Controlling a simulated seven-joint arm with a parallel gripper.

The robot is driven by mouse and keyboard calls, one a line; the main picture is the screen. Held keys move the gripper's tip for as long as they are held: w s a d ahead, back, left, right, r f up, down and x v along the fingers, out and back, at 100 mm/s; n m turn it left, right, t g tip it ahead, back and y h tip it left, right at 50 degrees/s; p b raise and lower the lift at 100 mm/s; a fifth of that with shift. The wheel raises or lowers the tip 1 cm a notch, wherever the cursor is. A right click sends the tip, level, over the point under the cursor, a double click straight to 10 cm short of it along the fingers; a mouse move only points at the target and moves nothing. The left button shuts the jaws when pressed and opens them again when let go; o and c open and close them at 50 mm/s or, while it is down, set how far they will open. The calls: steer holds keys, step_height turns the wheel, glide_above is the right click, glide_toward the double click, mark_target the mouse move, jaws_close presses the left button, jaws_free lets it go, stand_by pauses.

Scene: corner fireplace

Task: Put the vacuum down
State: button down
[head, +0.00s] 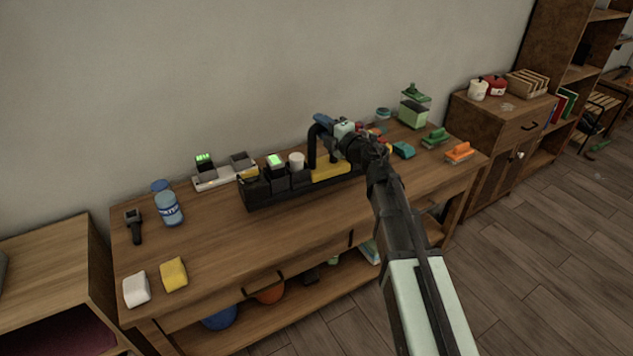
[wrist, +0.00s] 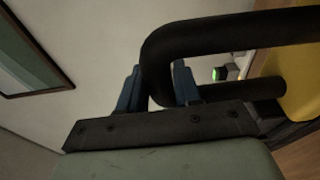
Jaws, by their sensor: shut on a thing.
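The vacuum (head: 312,150) has a thick black looped handle and a yellow body, and is over the worktable's middle in the head view. My gripper (head: 323,122) is shut on the upper part of this handle. In the wrist view the blue fingers (wrist: 158,86) sit on both sides of the black handle (wrist: 215,38), and the yellow body is at the right edge. The yellow part is at the right end of a long black base with box-shaped units. I cannot tell whether it touches the table or that base. My arm hides part of the right side.
The wooden table (head: 225,245) has free room at its front and left. A blue-labelled bottle (head: 169,209), white sponge (head: 137,289), yellow sponge (head: 174,274) and white charger (head: 222,178) stand left. Green and orange brushes (head: 459,152) and a green container (head: 413,114) stand right. The wall is behind.

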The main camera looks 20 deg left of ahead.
mark_target(319, 167)
steer(key=shift+s+a+f+n, duration=0.15)
steer(key=shift+s+n, duration=0.15)
steer(key=shift+s, duration=0.25)
steer(key=shift+a+f+g+y, duration=0.1)
steer(key=shift+f+g+y, duration=0.2)
steer(key=shift+g, duration=0.1)
steer(key=shift+s+f, duration=0.1)
steer(key=shift+f, duration=4.55)
steer(key=c, duration=0.8)
jaws_free()
steer(key=shift+f, duration=0.15)
steer(key=v, duration=1.2)
